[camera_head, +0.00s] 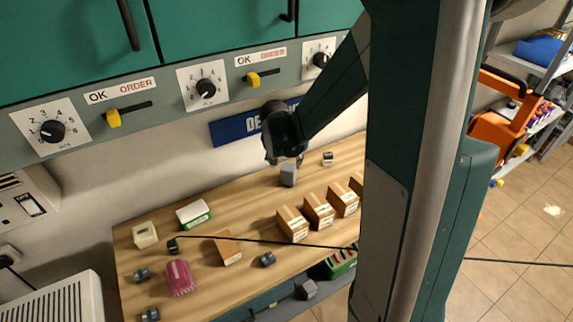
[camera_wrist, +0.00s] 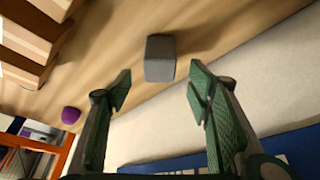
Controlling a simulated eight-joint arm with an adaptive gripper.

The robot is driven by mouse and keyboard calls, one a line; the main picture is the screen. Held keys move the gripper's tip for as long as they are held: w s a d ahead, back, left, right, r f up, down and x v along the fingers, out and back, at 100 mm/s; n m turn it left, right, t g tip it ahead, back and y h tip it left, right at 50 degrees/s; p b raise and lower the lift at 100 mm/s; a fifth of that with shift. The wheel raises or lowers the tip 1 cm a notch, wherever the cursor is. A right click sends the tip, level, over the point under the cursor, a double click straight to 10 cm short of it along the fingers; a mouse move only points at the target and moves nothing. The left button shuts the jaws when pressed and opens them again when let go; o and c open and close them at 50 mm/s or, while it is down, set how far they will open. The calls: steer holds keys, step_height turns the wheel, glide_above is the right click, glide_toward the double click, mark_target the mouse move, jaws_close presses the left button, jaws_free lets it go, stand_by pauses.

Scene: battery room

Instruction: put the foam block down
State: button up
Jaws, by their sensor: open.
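The foam block appears to be the small grey block (camera_head: 288,175) on the wooden bench, towards the wall. It also shows in the wrist view (camera_wrist: 160,58), standing on the wood. My gripper (camera_head: 286,160) is just above and behind it in the head view. In the wrist view my gripper (camera_wrist: 159,80) has its two green fingers spread wide, with the block centred just beyond the tips. A gap shows on both sides, so neither finger touches the block. The block's underside is hidden.
Several cardboard boxes (camera_head: 319,210) stand in a row in front of the block. A small grey item (camera_head: 327,158) lies to its right. A pink object (camera_head: 180,278) and a green-and-white box (camera_head: 194,213) are on the left. The wall with a blue sign (camera_head: 232,128) is close behind.

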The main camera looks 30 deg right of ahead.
steer(key=shift+v, duration=1.1)
steer(key=shift+s+a, duration=0.1)
